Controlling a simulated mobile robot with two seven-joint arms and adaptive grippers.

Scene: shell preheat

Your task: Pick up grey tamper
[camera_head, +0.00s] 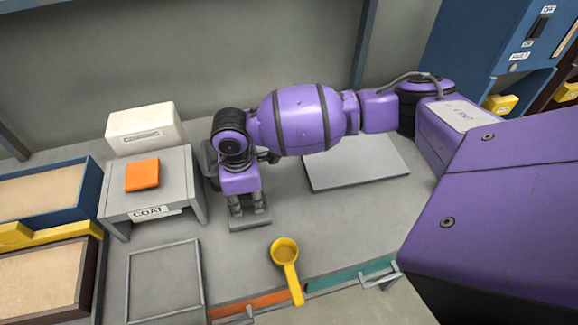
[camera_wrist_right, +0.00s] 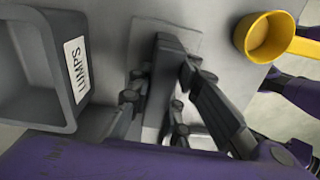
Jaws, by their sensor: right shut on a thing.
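The grey tamper (camera_head: 250,224) stands on the grey worktop in the head view, its flat base showing below my right gripper (camera_head: 248,208). In the right wrist view the tamper's base (camera_wrist_right: 190,36) lies beyond the fingers, and its upper part is between them. My right gripper (camera_wrist_right: 165,88) points down and is shut on the tamper. The fingers partly hide the tamper, and I cannot tell whether its base is touching the worktop. My left gripper is not in view.
A yellow scoop (camera_head: 285,262) lies close by at the front right. A grey bin labelled LUMPS (camera_wrist_right: 38,65) is beside the gripper. A stand labelled COAT (camera_head: 172,187) with an orange block (camera_head: 142,174) is left. A flat grey plate (camera_head: 355,168) lies behind right.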

